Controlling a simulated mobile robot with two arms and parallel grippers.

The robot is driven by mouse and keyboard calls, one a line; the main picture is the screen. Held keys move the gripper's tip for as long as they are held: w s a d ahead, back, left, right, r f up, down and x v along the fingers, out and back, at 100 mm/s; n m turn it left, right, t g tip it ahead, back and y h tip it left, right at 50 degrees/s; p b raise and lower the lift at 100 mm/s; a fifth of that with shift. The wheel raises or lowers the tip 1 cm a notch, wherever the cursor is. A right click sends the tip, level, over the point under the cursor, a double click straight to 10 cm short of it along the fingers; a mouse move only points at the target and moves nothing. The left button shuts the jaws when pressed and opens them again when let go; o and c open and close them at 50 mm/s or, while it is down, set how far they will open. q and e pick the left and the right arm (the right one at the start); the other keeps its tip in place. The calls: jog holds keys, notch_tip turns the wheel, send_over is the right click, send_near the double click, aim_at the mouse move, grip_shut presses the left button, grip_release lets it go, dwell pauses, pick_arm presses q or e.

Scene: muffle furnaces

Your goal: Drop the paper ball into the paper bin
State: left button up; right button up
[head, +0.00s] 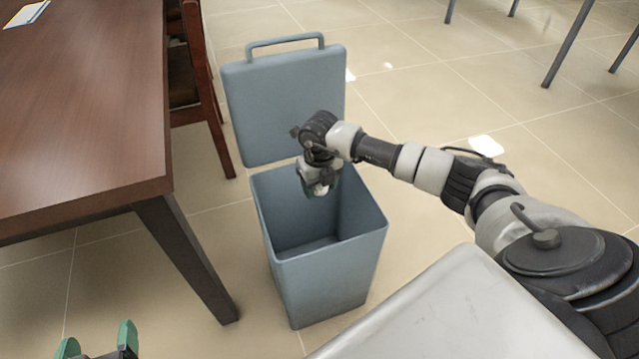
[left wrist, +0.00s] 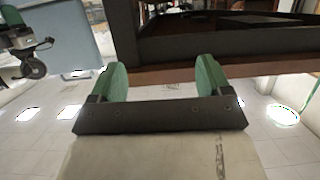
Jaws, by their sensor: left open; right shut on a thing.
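The paper bin (head: 325,285) is a tall blue-grey box on the floor. Its lid (head: 285,110) stands open, upright behind the opening. My right gripper (head: 320,188) hangs over the bin's opening, pointing down, near the raised lid. It is shut on a small whitish thing, which looks like the paper ball (head: 318,191); the fingers mostly hide it. My left gripper (head: 98,345) is open and empty at the bottom left, and its green fingers show apart in the left wrist view (left wrist: 162,80). The bin's interior that shows looks empty.
A brown wooden table (head: 80,110) with dark legs stands at the left, with a wooden chair (head: 200,85) behind it. Metal furniture legs (head: 568,45) are at the top right. The tiled floor around the bin is mostly clear.

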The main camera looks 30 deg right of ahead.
jog(key=shift+f+b, duration=0.65)
jog(key=shift+f, duration=0.25)
pick_arm(q)
jog(key=shift+w+d+r+t+h, duration=0.2)
jog(key=shift+r+t+h, duration=0.1)
jog(key=shift+r+t, duration=0.55)
jog(key=shift+w+d+r+t+h, duration=0.15)
jog(key=shift+d+r+t+h, duration=0.15)
jog(key=shift+r+t, duration=0.55)
jog(key=shift+w+d+r+t+h, duration=0.2)
jog(key=shift+r+t+h, duration=0.1)
jog(key=shift+r+t, duration=0.55)
pick_arm(e)
jog(key=shift+f, duration=0.15)
pick_arm(q)
jog(key=shift+r, duration=0.1)
pick_arm(e)
jog(key=o, duration=1)
jog(key=shift+c, duration=0.2)
